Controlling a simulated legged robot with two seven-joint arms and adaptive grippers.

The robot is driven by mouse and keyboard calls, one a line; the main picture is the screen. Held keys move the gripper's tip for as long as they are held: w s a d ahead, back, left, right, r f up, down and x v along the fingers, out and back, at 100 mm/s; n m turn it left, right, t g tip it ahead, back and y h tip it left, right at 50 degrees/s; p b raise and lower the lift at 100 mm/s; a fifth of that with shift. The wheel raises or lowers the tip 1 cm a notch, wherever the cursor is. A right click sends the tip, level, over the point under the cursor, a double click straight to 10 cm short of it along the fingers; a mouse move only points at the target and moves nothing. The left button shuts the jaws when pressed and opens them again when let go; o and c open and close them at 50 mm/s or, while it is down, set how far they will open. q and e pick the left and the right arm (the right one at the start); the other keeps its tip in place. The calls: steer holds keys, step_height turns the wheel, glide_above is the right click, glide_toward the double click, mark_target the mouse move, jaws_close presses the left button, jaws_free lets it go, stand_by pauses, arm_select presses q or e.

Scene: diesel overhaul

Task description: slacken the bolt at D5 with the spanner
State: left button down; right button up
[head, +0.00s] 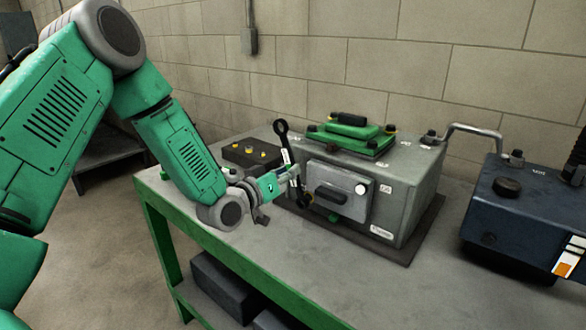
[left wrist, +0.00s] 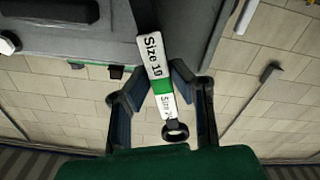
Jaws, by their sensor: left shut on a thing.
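A dark spanner (head: 282,140) stands nearly upright in front of the grey engine block (head: 415,200), ring end up. My left gripper (head: 292,180) is shut on its handle. In the left wrist view the spanner (left wrist: 158,70) has a white and green "Size" label and lies between the fingers of my left gripper (left wrist: 162,79). I cannot surely read the position labels, so D5 is unclear. My right gripper is out of view.
The block stands on a dark mat on a green-framed bench (head: 240,240). A green top cover (head: 350,133) sits on it. A dark tray (head: 250,153) with yellow-topped pieces is behind left. A blue machine (head: 520,215) with a pipe stands right. The bench's front left is clear.

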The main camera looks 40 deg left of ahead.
arm_select(q)
steer(key=shift+s+a+r, duration=0.1)
steer(key=shift+s, duration=0.5)
steer(key=s, duration=0.3)
steer(key=s+p, duration=0.1)
steer(key=s, duration=0.2)
steer(key=shift+a+p, duration=0.2)
steer(key=shift+p, duration=0.1)
